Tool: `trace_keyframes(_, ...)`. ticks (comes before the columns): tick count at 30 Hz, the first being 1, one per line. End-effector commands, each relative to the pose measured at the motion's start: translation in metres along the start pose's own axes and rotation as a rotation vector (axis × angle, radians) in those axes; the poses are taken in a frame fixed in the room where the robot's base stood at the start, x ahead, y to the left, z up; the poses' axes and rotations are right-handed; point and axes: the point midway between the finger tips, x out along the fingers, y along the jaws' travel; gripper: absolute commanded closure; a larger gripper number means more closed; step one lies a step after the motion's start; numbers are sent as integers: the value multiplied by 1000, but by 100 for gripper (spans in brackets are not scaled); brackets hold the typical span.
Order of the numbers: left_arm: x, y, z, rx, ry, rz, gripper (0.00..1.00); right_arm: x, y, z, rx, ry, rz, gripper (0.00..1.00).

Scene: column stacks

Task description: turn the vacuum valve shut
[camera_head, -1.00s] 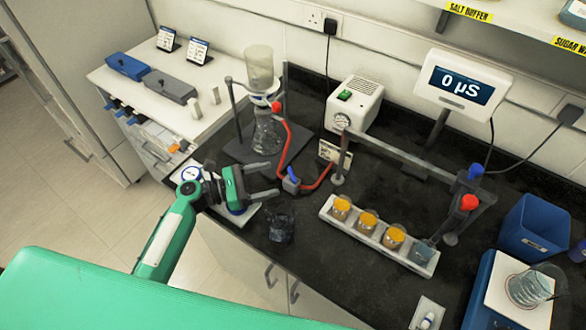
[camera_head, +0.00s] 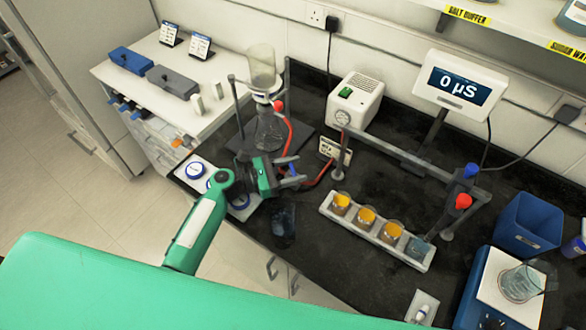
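The vacuum valve is a small fitting with a blue handle (camera_head: 292,170) on the red hose (camera_head: 320,178), between the glass filter flask (camera_head: 269,131) and the white pump (camera_head: 354,102). My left gripper (camera_head: 294,171) is at the valve, its two grey fingers apart, one on the far side and one on the near side of the blue handle. I cannot tell whether the fingers touch it. The fingers partly hide the valve body. My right gripper is not in view.
A dark glass beaker (camera_head: 284,226) stands close in front of my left gripper. A metal stand with a funnel (camera_head: 262,68) rises behind it. A white rack (camera_head: 374,232) with several orange-filled beakers is to the right.

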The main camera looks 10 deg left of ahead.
Motion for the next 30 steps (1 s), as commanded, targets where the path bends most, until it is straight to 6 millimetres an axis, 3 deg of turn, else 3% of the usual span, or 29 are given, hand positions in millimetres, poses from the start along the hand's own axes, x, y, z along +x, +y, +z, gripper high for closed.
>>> trace_keyframes(14, 0, 2, -3, 1, 0, -86, 72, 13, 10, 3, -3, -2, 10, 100)
trace_keyframes(30, 0, 2, -4, 1, -2, -538, 72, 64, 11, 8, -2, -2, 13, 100)
